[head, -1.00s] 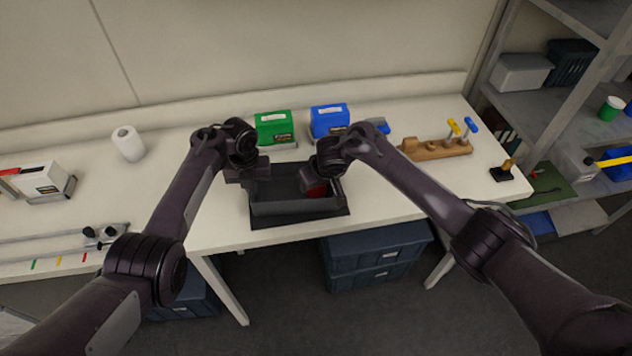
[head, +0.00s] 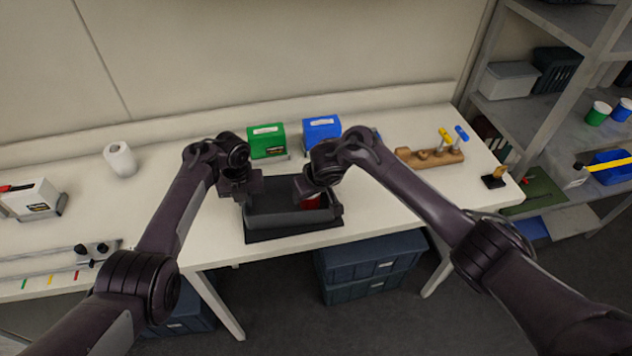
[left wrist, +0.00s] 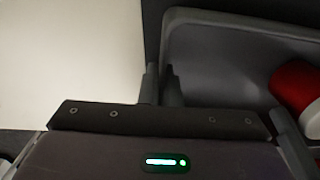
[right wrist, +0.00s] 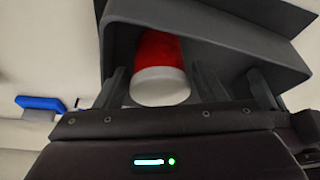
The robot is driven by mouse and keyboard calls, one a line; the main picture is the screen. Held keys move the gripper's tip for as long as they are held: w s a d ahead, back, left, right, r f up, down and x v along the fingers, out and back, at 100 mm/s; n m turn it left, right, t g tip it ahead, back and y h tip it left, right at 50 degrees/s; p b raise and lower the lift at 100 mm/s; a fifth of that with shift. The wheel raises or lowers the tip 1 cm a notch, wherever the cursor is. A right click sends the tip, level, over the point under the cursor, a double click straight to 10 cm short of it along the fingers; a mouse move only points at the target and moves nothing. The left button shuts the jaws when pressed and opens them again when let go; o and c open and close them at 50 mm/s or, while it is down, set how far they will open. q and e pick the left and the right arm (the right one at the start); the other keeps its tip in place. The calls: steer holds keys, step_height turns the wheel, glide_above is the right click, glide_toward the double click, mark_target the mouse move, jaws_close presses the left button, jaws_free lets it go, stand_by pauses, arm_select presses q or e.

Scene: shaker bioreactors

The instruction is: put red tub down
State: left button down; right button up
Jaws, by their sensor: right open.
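The red tub (head: 312,203) sits inside the dark grey open bin (head: 290,222), near its right end. In the right wrist view the tub (right wrist: 160,55) shows its red side and white end. My right gripper (head: 309,192) is open over the tub, with its fingers spread to either side and apart from it. My left gripper (head: 242,196) is at the bin's left end. In the left wrist view its fingers (left wrist: 162,88) are close together on the bin's wall, and the tub (left wrist: 298,88) shows at the right edge.
The bin stands on a dark base near the white table's front edge. Behind it are a green box (head: 267,143) and a blue box (head: 321,130). A wooden rack (head: 430,157) stands to the right, a white roll (head: 120,160) to the left. Shelves (head: 560,110) are at far right.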

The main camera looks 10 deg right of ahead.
steer(key=v, duration=0.9)
steer(key=shift+r, duration=0.2)
steer(key=shift+s, duration=0.1)
arm_select(q)
steer(key=c, duration=1.6)
jaws_free()
steer(key=shift+o, duration=0.2)
